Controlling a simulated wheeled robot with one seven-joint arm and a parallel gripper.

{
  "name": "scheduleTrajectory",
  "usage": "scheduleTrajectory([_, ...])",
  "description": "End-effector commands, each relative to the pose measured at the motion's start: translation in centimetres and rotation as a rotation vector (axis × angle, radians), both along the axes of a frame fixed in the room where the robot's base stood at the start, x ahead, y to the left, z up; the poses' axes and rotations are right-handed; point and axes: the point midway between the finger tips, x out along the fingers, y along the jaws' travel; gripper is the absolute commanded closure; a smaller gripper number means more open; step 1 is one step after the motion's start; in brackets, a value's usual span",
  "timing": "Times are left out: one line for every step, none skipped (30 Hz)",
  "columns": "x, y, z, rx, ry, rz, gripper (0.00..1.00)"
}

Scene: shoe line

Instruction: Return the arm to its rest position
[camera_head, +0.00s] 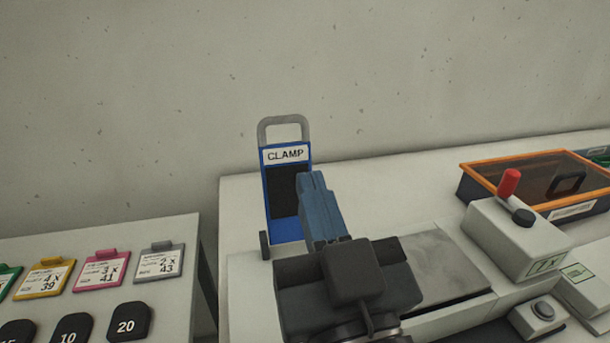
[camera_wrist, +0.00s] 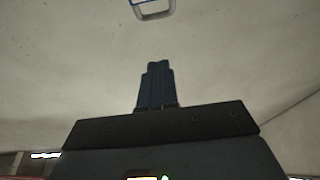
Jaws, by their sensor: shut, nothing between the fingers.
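My gripper (camera_head: 310,180) is in the middle of the head view, with its blue fingers shut together and nothing between them. It points up and away, in front of the lower right part of a blue panel labelled CLAMP (camera_head: 275,225). In the wrist view my gripper (camera_wrist: 157,66) shows as dark closed fingers against a pale surface. A grey loop with a blue edge (camera_wrist: 153,14) shows at the top of the wrist view, apart from the fingertips. My wrist hides part of the bench behind it.
A lidded box with an orange rim (camera_head: 485,170) stands at the right. Near it is a grey control box with a red-topped lever (camera_head: 508,184), and a button box (camera_head: 540,312). A left table (camera_head: 185,240) holds colored tags (camera_head: 100,272) and black numbered pieces (camera_head: 128,322). A wall stands behind.

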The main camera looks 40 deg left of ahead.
Motion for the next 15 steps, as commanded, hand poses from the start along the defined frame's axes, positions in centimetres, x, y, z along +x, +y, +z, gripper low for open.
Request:
scheduleTrajectory([-0.3, -0.3, -0.3, 0.000, 0.000, -0.001, 1.00])
scheduleTrajectory([-0.4, -0.5, -0.4, -0.001, 0.000, -0.001, 1.00])
scheduleTrajectory([-0.5, -0.6, -0.4, -0.001, 0.000, -0.001, 1.00])
scheduleTrajectory([-0.6, -0.7, -0.4, 0.000, 0.000, -0.001, 1.00])
scheduleTrajectory([-0.6, -0.7, -0.4, 0.000, 0.000, -0.001, 1.00])
scheduleTrajectory([-0.6, -0.8, -0.3, -0.001, -0.001, 0.000, 1.00])
scheduleTrajectory([-0.6, -0.8, -0.3, -0.001, -0.001, 0.000, 1.00])
scheduleTrajectory([-0.6, -0.8, -0.3, -0.001, -0.001, 0.000, 1.00])
scheduleTrajectory([-0.6, -0.8, -0.3, 0.000, 0.000, -0.001, 1.00])
scheduleTrajectory([-0.6, -0.9, -0.4, 0.000, 0.001, -0.002, 1.00])
scheduleTrajectory([-0.6, -1.0, -0.6, -0.001, 0.003, -0.006, 1.00])
scheduleTrajectory([-0.5, -1.4, -0.9, -0.003, 0.009, -0.013, 1.00])
scheduleTrajectory([-0.4, -1.8, -1.4, -0.005, 0.017, -0.022, 1.00])
scheduleTrajectory([-0.4, -2.3, -2.0, -0.007, 0.026, -0.034, 1.00])
scheduleTrajectory([-0.2, -3.3, -2.9, -0.011, 0.041, -0.054, 1.00])
